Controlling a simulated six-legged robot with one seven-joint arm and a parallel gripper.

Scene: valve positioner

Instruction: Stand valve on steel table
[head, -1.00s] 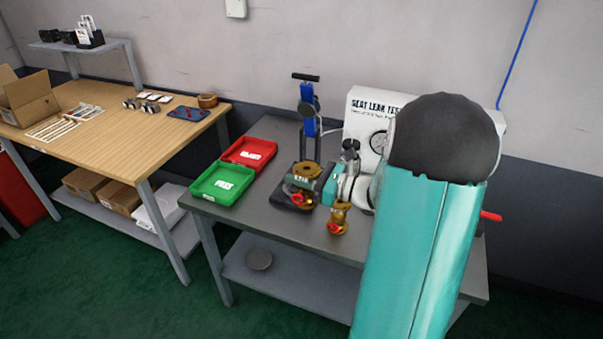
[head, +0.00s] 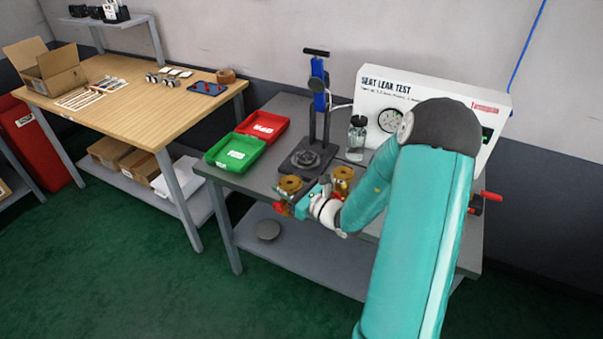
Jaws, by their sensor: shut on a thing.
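My gripper (head: 306,207) is teal and shut on a brass valve (head: 290,184) with a red handle at its lower front. The valve looks upright over the front part of the grey steel table (head: 262,174), close to the front edge. I cannot tell whether its base touches the tabletop. A second brass valve (head: 343,174) stands to the right, behind my wrist, its lower part partly hidden. The black test fixture (head: 305,163) with a blue clamp column stands behind the held valve, with no valve on its base.
A red tray (head: 262,127) and a green tray (head: 235,153) sit at the table's left. A clear jar (head: 356,138) and the white seat leak tester (head: 400,90) stand behind my arm. A wooden workbench (head: 140,105) is at left.

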